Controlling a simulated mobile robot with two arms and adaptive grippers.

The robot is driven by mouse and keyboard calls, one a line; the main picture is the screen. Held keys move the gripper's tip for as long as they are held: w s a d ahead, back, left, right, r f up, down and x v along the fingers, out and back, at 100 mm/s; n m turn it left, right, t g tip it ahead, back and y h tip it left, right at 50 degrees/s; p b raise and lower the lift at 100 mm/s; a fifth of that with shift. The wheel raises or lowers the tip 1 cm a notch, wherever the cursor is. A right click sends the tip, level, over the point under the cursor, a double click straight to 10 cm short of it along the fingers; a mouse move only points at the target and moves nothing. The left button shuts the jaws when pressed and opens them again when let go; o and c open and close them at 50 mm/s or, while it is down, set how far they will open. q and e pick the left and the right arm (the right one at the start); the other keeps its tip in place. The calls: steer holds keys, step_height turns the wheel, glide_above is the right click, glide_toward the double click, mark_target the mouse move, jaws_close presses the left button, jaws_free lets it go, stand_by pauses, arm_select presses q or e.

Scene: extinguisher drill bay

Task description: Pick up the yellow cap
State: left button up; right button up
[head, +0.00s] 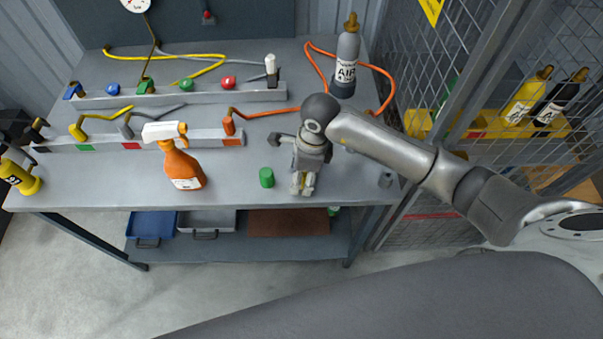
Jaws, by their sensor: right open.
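My right gripper (303,184) points down over the front part of the grey workbench (230,190). Its fingers are apart. A small bit of yellow (307,180) shows between the fingertips; it looks like the yellow cap, mostly hidden by the fingers. I cannot tell whether the fingers touch it. A green cap (266,177) stands on the bench just left of the gripper. My left gripper is not in view.
An orange spray bottle (183,168) stands left of the green cap. Rails with hoses (140,138) lie behind. A grey AIR cylinder (347,62) stands at the back, beside an orange hose (385,85). A mesh cage (440,80) borders the right side. A yellow bottle (20,178) is far left.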

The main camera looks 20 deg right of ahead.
steer(key=c, duration=0.9)
steer(key=shift+r, duration=0.1)
steer(key=shift+r, duration=0.2)
step_height(320, 180, up, 2)
steer(key=shift+w+r+b, duration=0.1)
steer(key=shift+r+b, duration=0.05)
steer(key=shift+b, duration=0.75)
steer(key=s+r+b, duration=0.2)
steer(key=s+r, duration=0.8)
steer(key=s, duration=0.4)
steer(key=shift+a, duration=0.15)
steer(key=shift+s, duration=0.1)
